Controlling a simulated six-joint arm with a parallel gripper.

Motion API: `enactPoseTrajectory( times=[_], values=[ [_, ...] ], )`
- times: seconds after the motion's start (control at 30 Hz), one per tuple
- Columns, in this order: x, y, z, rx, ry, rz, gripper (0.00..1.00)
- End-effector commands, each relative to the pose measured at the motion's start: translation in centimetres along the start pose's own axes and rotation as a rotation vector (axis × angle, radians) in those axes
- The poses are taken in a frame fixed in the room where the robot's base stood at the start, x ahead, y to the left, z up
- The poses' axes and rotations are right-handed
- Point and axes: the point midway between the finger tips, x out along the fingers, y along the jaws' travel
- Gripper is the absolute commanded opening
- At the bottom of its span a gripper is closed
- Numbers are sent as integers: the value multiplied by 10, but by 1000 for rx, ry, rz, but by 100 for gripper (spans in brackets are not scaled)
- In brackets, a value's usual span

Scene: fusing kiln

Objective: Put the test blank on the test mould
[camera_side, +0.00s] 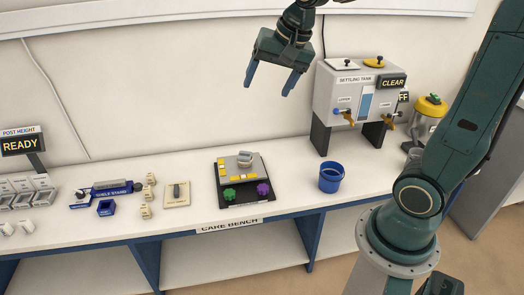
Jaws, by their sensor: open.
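My gripper (268,91) is open and empty, high above the back of the bench, to the left of the settling tank. Its two blue fingers point down and stand apart. I cannot pick out the test blank or the test mould by any readable label in this view. Nothing touches the fingers.
The care bench (225,227) carries a dark panel (238,199) with green and purple knobs, a blue cup (331,177), and a grey device (112,188) at left. A settling tank (348,77) stands at back right. Bench between panel and cup is clear.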

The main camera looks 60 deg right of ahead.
Motion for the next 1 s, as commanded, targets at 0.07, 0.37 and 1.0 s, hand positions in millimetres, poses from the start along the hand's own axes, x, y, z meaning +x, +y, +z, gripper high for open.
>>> enactPoseTrajectory(
  times=[0.07,0.37,1.0],
  values=[
    [-14,7,19,-101,10,-6,72],
    [-46,43,82,-478,40,-19,72],
    [-57,93,140,-876,70,-26,72]
  ],
)
